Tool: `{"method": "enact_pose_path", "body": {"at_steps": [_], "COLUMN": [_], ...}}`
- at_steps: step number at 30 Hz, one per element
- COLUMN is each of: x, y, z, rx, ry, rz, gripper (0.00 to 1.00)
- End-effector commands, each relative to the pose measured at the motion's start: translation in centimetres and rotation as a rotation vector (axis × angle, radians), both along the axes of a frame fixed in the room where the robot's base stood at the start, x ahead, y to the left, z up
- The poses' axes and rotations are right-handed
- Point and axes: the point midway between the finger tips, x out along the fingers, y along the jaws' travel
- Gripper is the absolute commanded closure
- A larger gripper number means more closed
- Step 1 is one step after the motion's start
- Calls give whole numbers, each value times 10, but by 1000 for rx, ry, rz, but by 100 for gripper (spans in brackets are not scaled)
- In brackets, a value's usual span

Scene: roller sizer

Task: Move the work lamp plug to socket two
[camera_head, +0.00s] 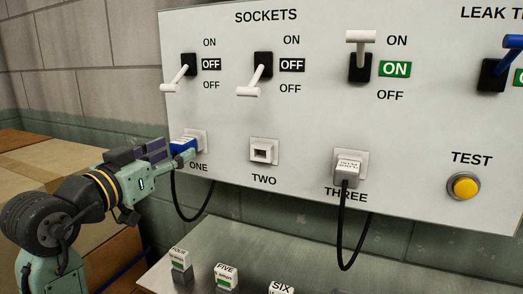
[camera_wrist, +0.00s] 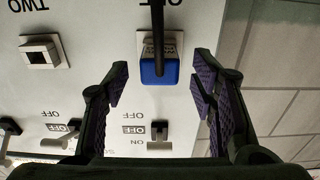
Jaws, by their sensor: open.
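A blue plug (camera_head: 184,146) with a black cord sits in socket one. It also shows in the wrist view (camera_wrist: 159,72), between and beyond my fingertips. My gripper (camera_head: 168,151) is open just in front of this plug, with a finger on either side in the wrist view; contact is not visible. Socket two (camera_head: 264,151) is empty, to the right of socket one, and appears at the upper left in the wrist view (camera_wrist: 42,53).
Above the sockets, switch one (camera_head: 188,66) and switch two (camera_head: 261,68) are down at OFF; switch three (camera_head: 360,62) is up at ON. A yellow TEST button (camera_head: 464,187) is at right. Labelled blocks (camera_head: 227,277) stand on a grey surface below. The panel before socket two is clear.

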Motion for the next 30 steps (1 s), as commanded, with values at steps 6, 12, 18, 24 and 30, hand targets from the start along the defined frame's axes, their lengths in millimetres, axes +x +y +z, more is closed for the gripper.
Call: {"method": "enact_pose_path", "body": {"at_steps": [6, 12, 18, 24, 30], "x": [22, 29, 29, 29, 29], "y": [-9, -11, -11, -11, -11], "z": [1, 1, 1, 1, 1], "rx": [-1, -1, 0, 0, -2], "ry": [-1, -1, -1, -1, -2], "rz": [-2, -1, -1, -1, -1], "gripper": [48, 48, 48, 48, 48]}}
